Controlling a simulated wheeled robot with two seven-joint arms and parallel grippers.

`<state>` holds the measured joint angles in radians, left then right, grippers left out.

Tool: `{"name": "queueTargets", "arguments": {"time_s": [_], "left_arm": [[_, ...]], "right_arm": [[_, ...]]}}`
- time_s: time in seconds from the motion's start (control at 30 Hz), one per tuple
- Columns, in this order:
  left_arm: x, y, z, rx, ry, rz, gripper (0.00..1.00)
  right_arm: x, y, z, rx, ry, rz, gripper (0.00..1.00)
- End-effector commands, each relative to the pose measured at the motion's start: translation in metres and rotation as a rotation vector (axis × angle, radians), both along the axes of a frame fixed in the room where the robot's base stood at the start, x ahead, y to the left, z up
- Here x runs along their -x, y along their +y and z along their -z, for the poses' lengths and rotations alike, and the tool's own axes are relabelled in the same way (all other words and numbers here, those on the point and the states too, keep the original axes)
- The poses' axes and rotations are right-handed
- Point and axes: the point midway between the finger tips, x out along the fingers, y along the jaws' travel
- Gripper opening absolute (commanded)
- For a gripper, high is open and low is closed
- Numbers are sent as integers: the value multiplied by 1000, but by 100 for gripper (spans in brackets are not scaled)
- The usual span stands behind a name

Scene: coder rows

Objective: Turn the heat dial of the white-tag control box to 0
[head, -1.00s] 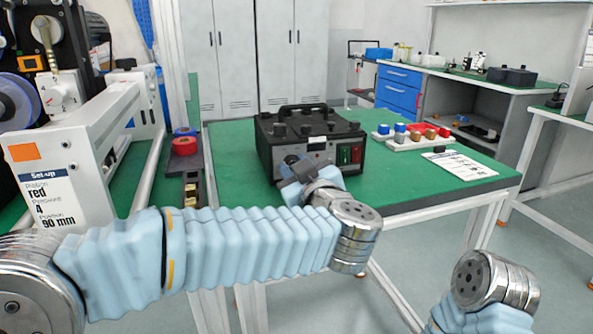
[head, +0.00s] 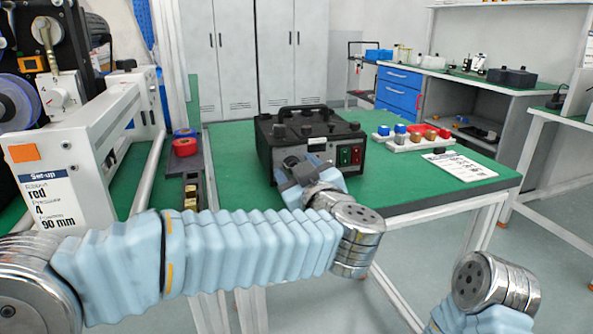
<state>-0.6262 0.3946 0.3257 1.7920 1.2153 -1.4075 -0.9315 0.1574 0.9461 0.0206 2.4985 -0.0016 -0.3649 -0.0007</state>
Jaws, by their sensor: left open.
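The black control box (head: 345,157) stands on the green table, with a handle and several black knobs on top. My left gripper (head: 294,168) is open, close in front of the left part of the box's front. It hides part of that front, so I cannot see a heat dial there or tell whether the fingers touch anything. My right gripper is out of view; only part of my right arm shows at the lower right.
A white rack with colored caps (head: 405,140) and a printed sheet (head: 460,166) lie right of the box. A white machine with a set-up label (head: 52,200) stands at the left. Red and blue rolls (head: 185,144) lie between. The table's front right is clear.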

Motion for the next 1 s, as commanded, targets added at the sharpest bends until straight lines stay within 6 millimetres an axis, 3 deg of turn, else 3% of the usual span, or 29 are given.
{"name": "queueTargets", "arguments": {"time_s": [0.53,0.7,1.0], "left_arm": [[110,-37,-3,0,-1,4,56],[124,-41,-4,-1,0,1,56],[126,-41,-4,0,0,1,56]], "right_arm": [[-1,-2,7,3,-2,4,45],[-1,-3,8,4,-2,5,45],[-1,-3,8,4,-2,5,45]]}}
